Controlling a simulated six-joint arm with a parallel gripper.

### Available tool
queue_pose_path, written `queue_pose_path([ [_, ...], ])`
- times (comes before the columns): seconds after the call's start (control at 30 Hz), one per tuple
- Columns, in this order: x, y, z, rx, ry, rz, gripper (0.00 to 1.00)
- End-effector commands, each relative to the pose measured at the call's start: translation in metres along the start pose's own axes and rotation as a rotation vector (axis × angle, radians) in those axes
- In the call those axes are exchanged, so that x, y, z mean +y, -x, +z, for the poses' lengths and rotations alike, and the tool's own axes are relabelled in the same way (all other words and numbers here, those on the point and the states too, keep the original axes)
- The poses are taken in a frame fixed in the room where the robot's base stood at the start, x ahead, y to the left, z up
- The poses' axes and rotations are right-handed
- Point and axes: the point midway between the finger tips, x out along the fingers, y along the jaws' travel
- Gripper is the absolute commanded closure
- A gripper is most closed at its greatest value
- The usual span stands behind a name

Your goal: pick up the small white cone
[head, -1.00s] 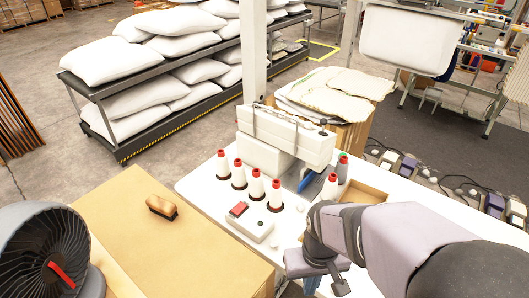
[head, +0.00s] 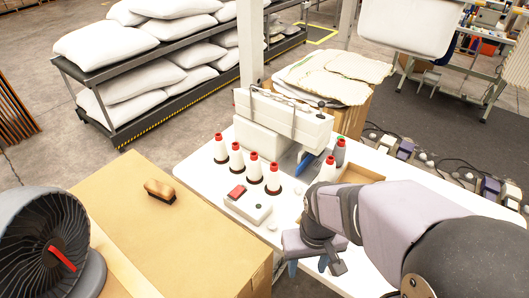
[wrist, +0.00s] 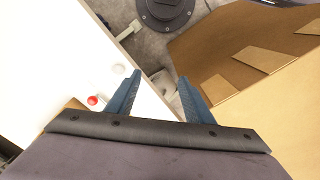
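Several white thread cones with red tops stand upright on the white table (head: 205,172); one is the front cone (head: 273,182), another is the left cone (head: 221,151). Another white cone (head: 327,172) stands at the right, partly behind my arm, beside a grey cone (head: 339,154). I cannot tell which one is the small white cone. My gripper (head: 308,267) is at the table's front edge, apart from the cones, fingers pointing down. In the wrist view my gripper (wrist: 160,85) has its blue fingers spread with nothing between them. A red round top (wrist: 92,100) shows left of them.
A white control box (head: 247,205) with a red button and a white machine (head: 285,120) stand on the table. A cardboard box (head: 180,235) with a brush (head: 160,191) is at the left, beside a dark fan (head: 45,250). An open tray (head: 357,174) lies behind my arm.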

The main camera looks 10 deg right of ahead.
Motion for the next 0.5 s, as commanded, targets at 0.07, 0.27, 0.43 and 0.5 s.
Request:
queue_pose_path([
  [0.07,0.000,0.000,0.000,0.000,0.000,0.000,0.52],
  [0.27,0.000,0.000,-0.006,0.006,0.000,0.000,0.52],
  [0.43,-0.001,0.000,-0.044,0.045,0.000,0.002,0.52],
  [0.5,-0.002,0.000,-0.072,0.073,0.000,0.003,0.52],
])
